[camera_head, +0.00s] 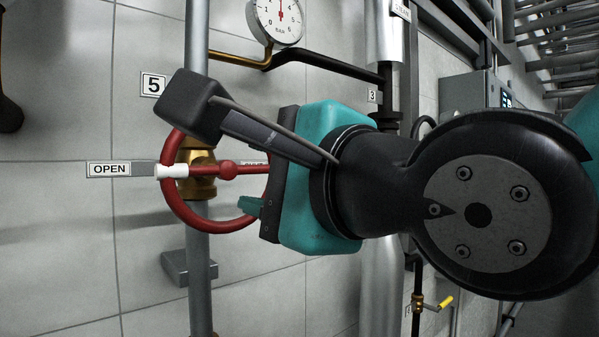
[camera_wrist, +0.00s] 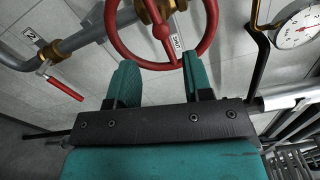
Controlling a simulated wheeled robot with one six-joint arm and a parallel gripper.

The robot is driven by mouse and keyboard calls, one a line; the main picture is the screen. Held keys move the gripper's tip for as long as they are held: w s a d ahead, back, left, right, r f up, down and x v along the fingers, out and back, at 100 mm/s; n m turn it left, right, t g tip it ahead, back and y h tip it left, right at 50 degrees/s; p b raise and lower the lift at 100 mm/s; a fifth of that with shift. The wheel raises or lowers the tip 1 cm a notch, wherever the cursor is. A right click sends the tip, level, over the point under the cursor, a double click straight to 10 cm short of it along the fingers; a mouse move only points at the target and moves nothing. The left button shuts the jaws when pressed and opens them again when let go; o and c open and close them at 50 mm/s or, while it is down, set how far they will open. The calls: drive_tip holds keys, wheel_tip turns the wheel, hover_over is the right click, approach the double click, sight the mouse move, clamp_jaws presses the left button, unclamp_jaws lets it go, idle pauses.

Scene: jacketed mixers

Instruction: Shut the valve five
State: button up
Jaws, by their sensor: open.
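Valve five is a red handwheel (camera_head: 225,227) on a brass body (camera_head: 197,158) on a grey vertical pipe, beside the sign 5 (camera_head: 153,85). Its white spoke end (camera_head: 172,171) points left at the OPEN label (camera_head: 109,169). In the wrist view the handwheel (camera_wrist: 210,30) fills the top, with a SHUT label (camera_wrist: 175,43) seen through it. My gripper (camera_wrist: 157,75) is open, its two teal fingers spread at the near part of the rim, with nothing clearly held. In the head view my wrist hides part of the wheel's right side and one finger.
A pressure gauge (camera_head: 278,18) on a bent pipe is above right. A thick silver pipe (camera_head: 380,280) stands behind my wrist. A small yellow-handled valve (camera_head: 440,303) is low right. In the wrist view a red-lever valve (camera_wrist: 62,88) is at left.

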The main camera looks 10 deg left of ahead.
sight(229, 168)
drive_tip(key=p+x, duration=0.4)
drive_tip(key=x, duration=0.6)
drive_tip(key=shift+w+r+p, duration=0.1)
drive_tip(key=shift+r+p, duration=0.1)
drive_tip(key=shift+p, duration=0.2)
drive_tip(key=shift+w+a+f, duration=0.15)
drive_tip(key=shift+w+a, duration=0.25)
